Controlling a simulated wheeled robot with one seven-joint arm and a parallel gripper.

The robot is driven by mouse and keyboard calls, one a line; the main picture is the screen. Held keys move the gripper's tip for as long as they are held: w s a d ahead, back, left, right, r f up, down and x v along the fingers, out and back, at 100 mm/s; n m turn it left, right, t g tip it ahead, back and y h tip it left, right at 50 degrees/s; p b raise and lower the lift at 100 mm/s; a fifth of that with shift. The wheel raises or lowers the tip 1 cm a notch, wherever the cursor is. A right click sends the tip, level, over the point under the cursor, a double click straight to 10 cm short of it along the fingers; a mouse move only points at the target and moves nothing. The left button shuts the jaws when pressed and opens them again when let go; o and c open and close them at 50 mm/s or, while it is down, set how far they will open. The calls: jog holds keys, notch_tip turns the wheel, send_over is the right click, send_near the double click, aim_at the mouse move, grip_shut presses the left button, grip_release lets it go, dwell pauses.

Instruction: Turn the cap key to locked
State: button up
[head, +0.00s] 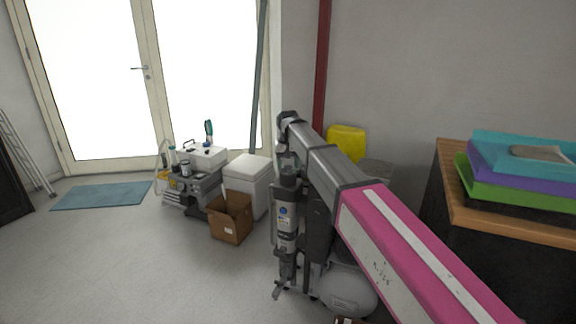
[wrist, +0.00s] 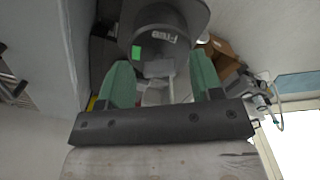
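In the wrist view, a dark round cap (wrist: 165,28) is at the top centre, with pale lettering that seems to read "Free" and a bright green square mark. A grey block-like tab (wrist: 159,68), which looks like the key, sticks out from the cap toward me. My gripper (wrist: 160,72) has two green fingers, one on each side of the tab, with a visible gap on both sides. It is open and holds nothing. In the head view, a compressor with a grey tank (head: 346,290) stands partly behind my arm. The cap and key cannot be made out there.
A brown carton (head: 231,218), a white bin (head: 248,184) and a cart with equipment (head: 190,185) stand left of the compressor. A wooden-topped table (head: 500,218) with stacked trays (head: 520,165) is at right.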

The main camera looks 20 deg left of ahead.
aim_at(288, 166)
jog(key=shift+r, duration=0.1)
notch_tip(288, 166, up, 11)
jog(key=shift+s, duration=0.15)
dwell(0.4)
jog(key=shift+d, duration=0.15)
